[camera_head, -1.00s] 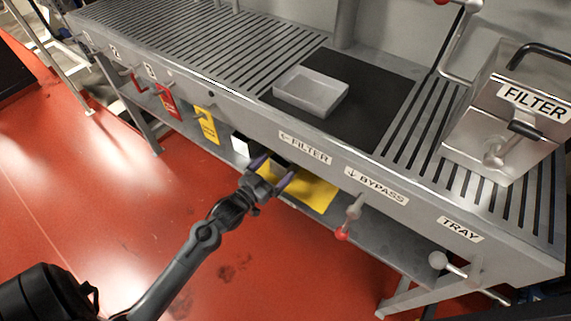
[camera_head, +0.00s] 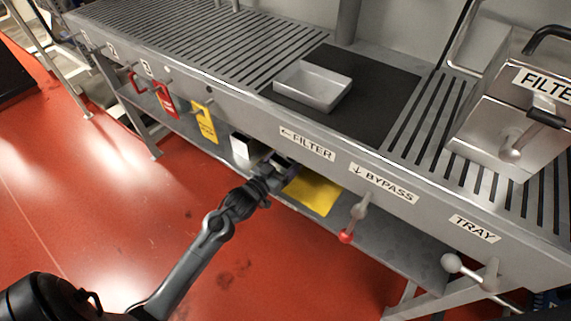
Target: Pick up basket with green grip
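I cannot make out a basket with a green grip in the head view. My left gripper (camera_head: 281,166) reaches in under the front edge of the bench, above the lower shelf. Its fingertips are small and dark against the shadow, so I cannot tell whether they hold anything. A small white box (camera_head: 243,147) stands on the shelf just left of the gripper. A yellow sheet (camera_head: 314,194) lies on the shelf to its right. My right gripper is out of view.
A shallow grey tray (camera_head: 312,86) sits on a black mat (camera_head: 375,115) on the slatted bench. A metal filter box (camera_head: 510,140) stands at right. Red (camera_head: 165,99) and yellow (camera_head: 205,122) tags and a red-tipped lever (camera_head: 347,236) hang along the front. Red floor is open at left.

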